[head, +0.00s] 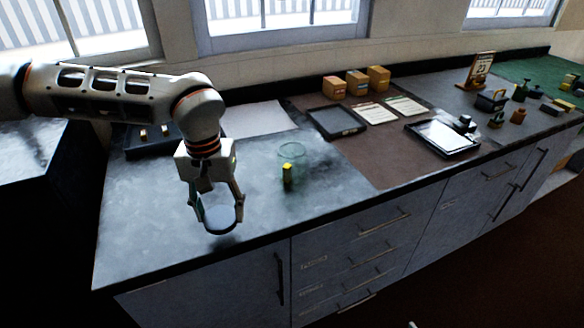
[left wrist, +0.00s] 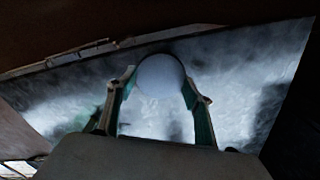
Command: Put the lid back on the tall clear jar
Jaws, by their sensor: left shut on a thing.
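My left gripper (head: 218,212) is above the left counter, near its front edge, fingers pointing down. It is shut on a round grey lid (head: 220,216), gripped at its sides. In the left wrist view the lid (left wrist: 160,75) shows as a pale disc between the two green-padded fingertips. The clear jar is hard to make out; a faint greenish ring (head: 291,143) on the counter, right of and behind the gripper, looks like its rim. Its body barely shows. The lid is apart from it. My right gripper is not in view.
A small yellow block (head: 287,170) stands by the jar; I cannot tell if it is inside or in front. A dark tray (head: 152,150) lies behind my left arm. A frame tray (head: 336,121) and boxes (head: 357,83) stand farther right. The counter around the gripper is bare.

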